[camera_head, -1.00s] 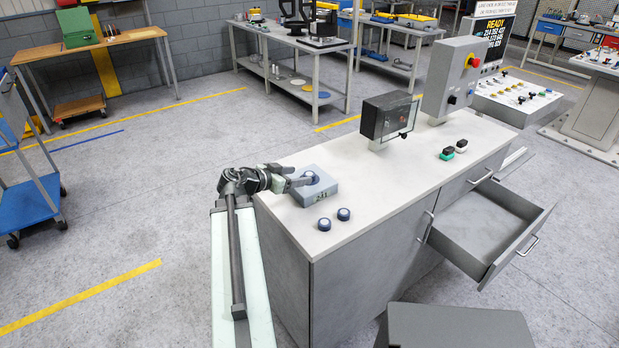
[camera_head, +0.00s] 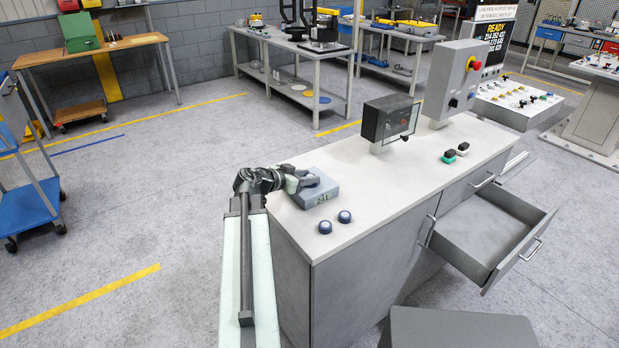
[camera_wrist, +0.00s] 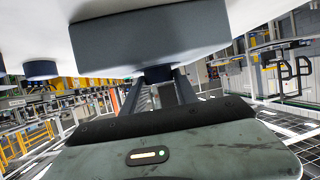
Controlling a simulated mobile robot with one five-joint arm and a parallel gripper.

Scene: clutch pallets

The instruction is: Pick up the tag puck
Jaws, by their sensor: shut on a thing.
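My gripper (camera_head: 308,182) is at the grey-blue block (camera_head: 325,195) on the near left end of the counter. It is shut on a dark blue puck, which my fingers mostly hide in the head view. In the wrist view the puck (camera_wrist: 158,73) shows between the two fingers, right against the face of the block (camera_wrist: 150,35). I cannot tell whether it is clear of the block. Two more dark blue pucks with pale tops, a left one (camera_head: 325,227) and a right one (camera_head: 344,217), stand on the counter in front of the block.
A dark display box (camera_head: 390,120) and a grey control box with a red button (camera_head: 455,80) stand farther along the counter (camera_head: 390,185). Small green and white black-topped parts (camera_head: 455,153) lie near them. A drawer (camera_head: 490,235) is open at the right front.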

